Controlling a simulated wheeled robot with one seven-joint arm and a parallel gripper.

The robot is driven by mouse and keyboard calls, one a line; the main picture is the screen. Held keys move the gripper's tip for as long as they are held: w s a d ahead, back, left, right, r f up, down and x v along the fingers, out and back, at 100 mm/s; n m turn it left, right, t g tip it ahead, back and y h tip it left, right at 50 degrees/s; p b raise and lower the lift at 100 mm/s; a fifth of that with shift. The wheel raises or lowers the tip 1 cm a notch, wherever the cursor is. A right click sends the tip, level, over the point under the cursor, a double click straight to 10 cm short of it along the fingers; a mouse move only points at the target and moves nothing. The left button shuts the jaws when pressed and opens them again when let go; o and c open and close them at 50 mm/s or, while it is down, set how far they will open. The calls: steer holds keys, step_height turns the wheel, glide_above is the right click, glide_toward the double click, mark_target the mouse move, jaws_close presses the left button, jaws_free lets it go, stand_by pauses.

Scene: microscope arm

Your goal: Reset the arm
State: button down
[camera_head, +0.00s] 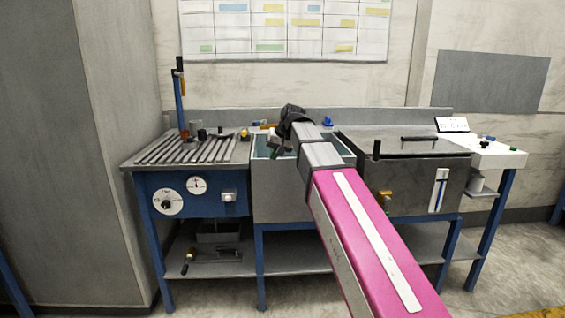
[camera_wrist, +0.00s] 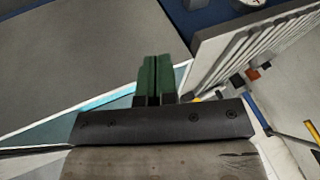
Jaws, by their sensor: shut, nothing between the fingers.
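My arm, with a pink link (camera_head: 372,240), reaches forward from the lower right of the head view to the workbench. My gripper (camera_head: 274,150) is over the open basin (camera_head: 283,190) in the middle of the bench, partly hidden by my dark wrist. In the wrist view my gripper (camera_wrist: 155,62) shows two green fingers side by side, shut and with nothing between them. I cannot tell how far the fingertips are from the basin's inside.
Left of the basin is a slatted bench top (camera_head: 185,150) with a tall blue post (camera_head: 180,100) and small items. Right of it stands a lidded grey box (camera_head: 405,145), then a white side table (camera_head: 490,153). A tall grey cabinet (camera_head: 105,130) stands at the left.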

steer(key=s+d+f+g+h, duration=0.1)
steer(key=s+d+f, duration=0.5)
steer(key=f, duration=0.7)
steer(key=s+d+f+m+g+h, duration=0.1)
steer(key=s+d+f, duration=0.6)
steer(key=f, duration=0.7)
steer(key=s+d+f+m+g+h, duration=0.1)
steer(key=s+d+f+h, duration=0.1)
steer(key=s+d+f, duration=0.5)
step_height(320, 180, down, 7)
steer(key=shift+s+d+r+h, duration=0.2)
steer(key=shift+d+h, duration=0.2)
steer(key=shift+d, duration=0.7)
